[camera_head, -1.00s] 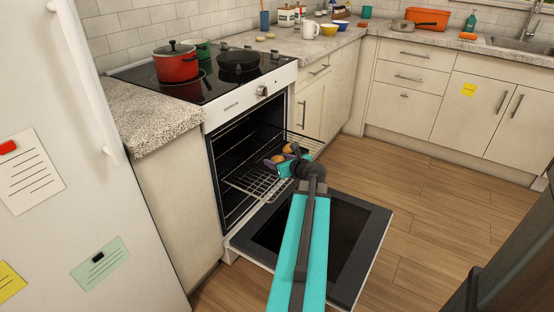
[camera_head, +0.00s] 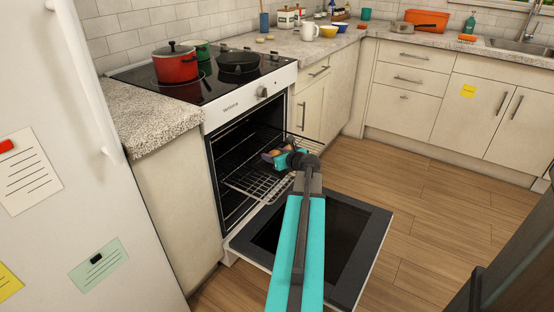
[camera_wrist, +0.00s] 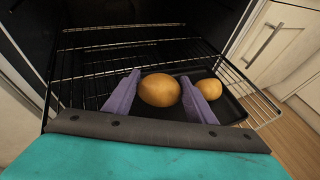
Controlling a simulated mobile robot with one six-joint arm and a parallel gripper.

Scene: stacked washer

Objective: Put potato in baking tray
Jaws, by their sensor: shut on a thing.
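My gripper (camera_wrist: 160,78) has its two purple fingers shut on a brown potato (camera_wrist: 160,90), one finger on each side. A dark baking tray (camera_wrist: 232,108) lies on the oven rack, under and to the right of the held potato in the wrist view. I cannot tell whether the held potato touches the tray. A second, smaller round potato-like item (camera_wrist: 208,88) sits on the tray, just right of the right finger. In the head view my gripper (camera_head: 275,156) is over the pulled-out rack, and the tray is mostly hidden.
The oven rack (camera_head: 258,184) sticks out above the lowered oven door (camera_head: 350,225). Cabinets (camera_head: 315,108) stand to the right of the oven. A red pot (camera_head: 176,66) and a dark pan (camera_head: 238,62) are on the stovetop. The wood floor at right is clear.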

